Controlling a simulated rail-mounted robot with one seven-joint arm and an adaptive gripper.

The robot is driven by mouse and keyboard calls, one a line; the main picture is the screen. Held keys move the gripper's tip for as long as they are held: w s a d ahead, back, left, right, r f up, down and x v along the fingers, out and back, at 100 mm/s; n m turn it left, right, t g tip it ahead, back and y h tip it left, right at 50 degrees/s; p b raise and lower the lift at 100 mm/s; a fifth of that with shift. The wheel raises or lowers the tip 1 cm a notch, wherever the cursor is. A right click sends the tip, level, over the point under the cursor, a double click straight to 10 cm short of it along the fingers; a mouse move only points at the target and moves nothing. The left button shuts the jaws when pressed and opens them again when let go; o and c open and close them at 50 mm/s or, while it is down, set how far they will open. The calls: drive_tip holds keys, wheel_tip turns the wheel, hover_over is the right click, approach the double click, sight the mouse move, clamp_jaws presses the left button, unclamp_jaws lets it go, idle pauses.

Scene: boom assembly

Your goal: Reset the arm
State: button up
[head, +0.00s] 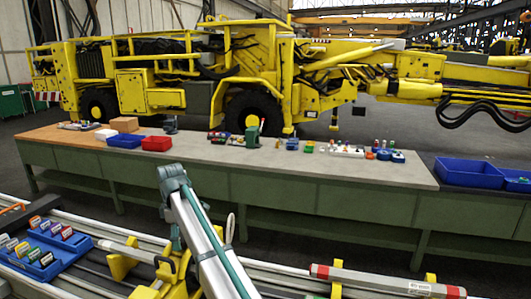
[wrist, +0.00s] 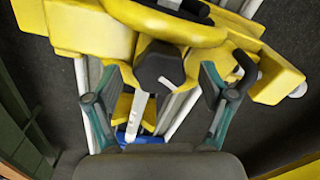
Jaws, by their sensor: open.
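My gripper (wrist: 160,68) shows in the wrist view with its two grey and teal fingers spread wide apart. Nothing is held between them. A dark, hexagon-shaped knob (wrist: 158,66) on a yellow part (wrist: 105,32) appears between the fingers. I cannot tell how far away it is. Pale rails and a small blue piece (wrist: 127,137) show behind the gap. In the head view my gripper cannot be clearly made out.
A long green workbench (head: 270,185) spans the head view, with a red bin (head: 157,144), blue bins (head: 125,141) and several small parts on it. Rails, yellow brackets and a blue tray (head: 45,250) of coloured pieces lie in front. A large yellow machine (head: 150,85) stands behind.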

wheel_tip(320, 180, up, 12)
wheel_tip(320, 180, down, 12)
drive_tip(key=shift+r, duration=0.1)
drive_tip(key=shift+f, duration=0.2)
drive_tip(key=n, duration=0.7)
drive_tip(key=shift+n, duration=0.3)
wheel_tip(320, 180, up, 9)
drive_tip(key=shift+r+b, duration=0.1)
drive_tip(key=shift+b, duration=1.15)
drive_tip(key=shift+r, duration=0.75)
